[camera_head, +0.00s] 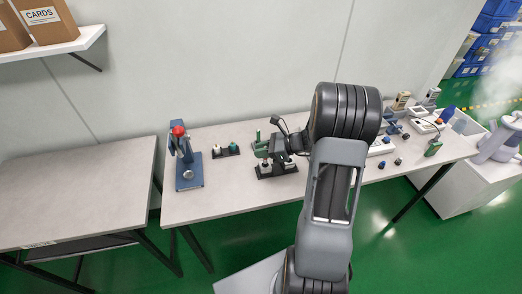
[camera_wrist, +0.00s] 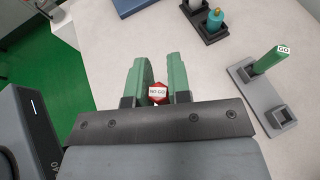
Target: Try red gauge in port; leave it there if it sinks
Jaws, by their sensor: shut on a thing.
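My gripper (camera_wrist: 157,85) has green fingers and is shut on the red gauge (camera_wrist: 157,93), whose red end with a white "NO-GO" label shows between them. The rest of this gauge is hidden by the fingers. In the head view my gripper (camera_head: 263,150) is over the middle of the bench. A green gauge marked "GO" (camera_wrist: 269,61) stands in a grey holder (camera_wrist: 243,84), right of my gripper in the wrist view. The holder's other square socket (camera_wrist: 283,115) is empty. I cannot clearly make out the port.
A blue press (camera_head: 187,165) with a red knob stands at the bench's left. Beside it is a dark tray (camera_wrist: 214,36) with a white and a teal piece. Handheld devices (camera_head: 420,110) crowd the right end. Bare bench (camera_head: 225,195) lies in front.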

